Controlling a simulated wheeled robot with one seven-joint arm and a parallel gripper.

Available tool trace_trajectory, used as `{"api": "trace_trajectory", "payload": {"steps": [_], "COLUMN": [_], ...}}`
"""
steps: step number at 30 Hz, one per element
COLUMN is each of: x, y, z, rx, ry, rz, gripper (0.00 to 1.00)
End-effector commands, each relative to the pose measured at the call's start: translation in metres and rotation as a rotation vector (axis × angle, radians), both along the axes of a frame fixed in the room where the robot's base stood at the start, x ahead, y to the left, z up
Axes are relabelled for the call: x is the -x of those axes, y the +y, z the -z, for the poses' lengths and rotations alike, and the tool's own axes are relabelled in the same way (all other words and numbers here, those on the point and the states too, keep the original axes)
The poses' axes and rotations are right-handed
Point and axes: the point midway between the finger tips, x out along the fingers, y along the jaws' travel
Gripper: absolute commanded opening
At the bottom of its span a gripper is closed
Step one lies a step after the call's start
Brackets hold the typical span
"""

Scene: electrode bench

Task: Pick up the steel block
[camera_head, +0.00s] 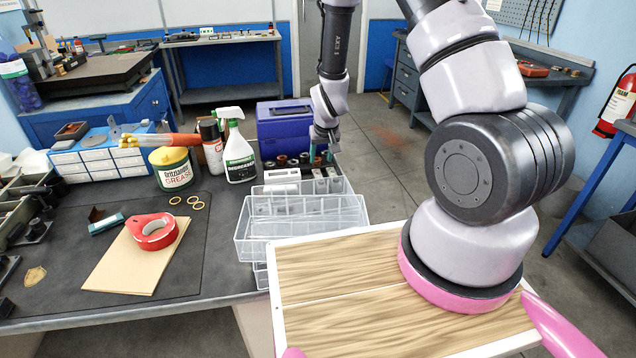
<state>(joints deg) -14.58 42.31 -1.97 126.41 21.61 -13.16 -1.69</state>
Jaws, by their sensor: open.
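My gripper (325,150) points down over the back right end of the bench, beside the blue case. Its jaws are open, and small dark and green-tipped pieces show close to it. Below it, small grey metal blocks (321,186) stand behind the clear bins, partly hidden by the bin rim. A longer pale block (282,176) with holes lies to their left. I cannot tell for sure which one is the steel block. No block shows between the jaws.
Clear plastic bins (290,228) stand in front of the blocks. A blue case (284,130), a spray bottle (238,155) and a grease tub (172,170) stand to the left. The dark mat is clear at front.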

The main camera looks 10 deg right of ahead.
Motion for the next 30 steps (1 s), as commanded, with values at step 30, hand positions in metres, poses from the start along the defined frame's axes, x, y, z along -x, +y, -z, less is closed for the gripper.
{"api": "trace_trajectory", "payload": {"steps": [30], "x": [-0.039], "y": [-0.004], "z": [0.108], "rx": [0.006], "ry": [0.002], "rz": [-0.004], "gripper": [0.53]}}
